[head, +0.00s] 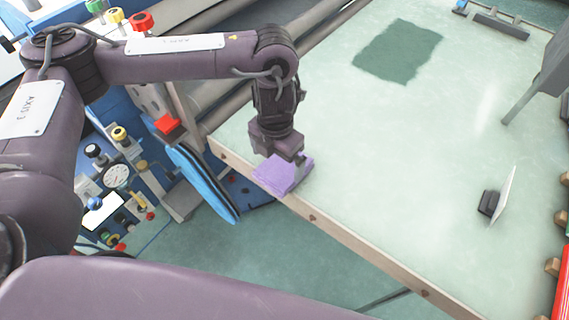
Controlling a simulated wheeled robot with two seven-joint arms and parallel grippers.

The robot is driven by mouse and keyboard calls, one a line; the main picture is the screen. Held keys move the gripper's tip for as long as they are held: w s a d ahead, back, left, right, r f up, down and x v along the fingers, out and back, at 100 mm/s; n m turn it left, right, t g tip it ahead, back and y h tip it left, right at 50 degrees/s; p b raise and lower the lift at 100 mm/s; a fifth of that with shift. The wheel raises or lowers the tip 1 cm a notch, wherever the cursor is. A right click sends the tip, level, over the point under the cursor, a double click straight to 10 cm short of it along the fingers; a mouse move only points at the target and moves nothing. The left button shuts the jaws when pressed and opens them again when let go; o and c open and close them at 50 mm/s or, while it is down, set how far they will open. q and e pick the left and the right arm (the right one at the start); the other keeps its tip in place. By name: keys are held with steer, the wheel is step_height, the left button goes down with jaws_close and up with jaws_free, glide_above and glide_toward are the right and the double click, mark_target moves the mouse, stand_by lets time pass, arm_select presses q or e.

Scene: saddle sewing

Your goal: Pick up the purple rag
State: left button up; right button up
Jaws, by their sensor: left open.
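The purple rag (282,174) lies at the near left edge of the pale green table, seen in the head view. Part of it seems to reach the wooden rim. My left gripper (298,160) points down right at the rag, over its upper right part, and is open. The fingertips are small and partly hidden, so I cannot tell whether they touch the cloth. My right gripper is not in view.
The table (400,170) is mostly clear. A dark green patch (398,51) lies toward the back. A black-based white plate (497,200) stands at the right. A blue panel with gauges (116,176) and a blue disc (203,181) sit left of the table.

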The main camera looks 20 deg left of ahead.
mark_target(280, 169)
arm_select(q)
steer(key=shift+d+f+p, duration=0.25)
steer(key=shift+f+p, duration=0.05)
steer(key=shift+f, duration=0.95)
steer(key=shift+w+f, duration=0.15)
steer(key=shift+f, duration=0.55)
steer(key=shift+w+f, duration=0.1)
steer(key=shift+f, duration=0.6)
steer(key=shift+c, duration=0.8)
steer(key=c, duration=0.5)
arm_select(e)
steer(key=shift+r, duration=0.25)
arm_select(q)
steer(key=shift+r, duration=0.15)
steer(key=shift+c, duration=0.2)
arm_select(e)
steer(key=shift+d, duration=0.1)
arm_select(q)
step_height(280, 169, up, 20)
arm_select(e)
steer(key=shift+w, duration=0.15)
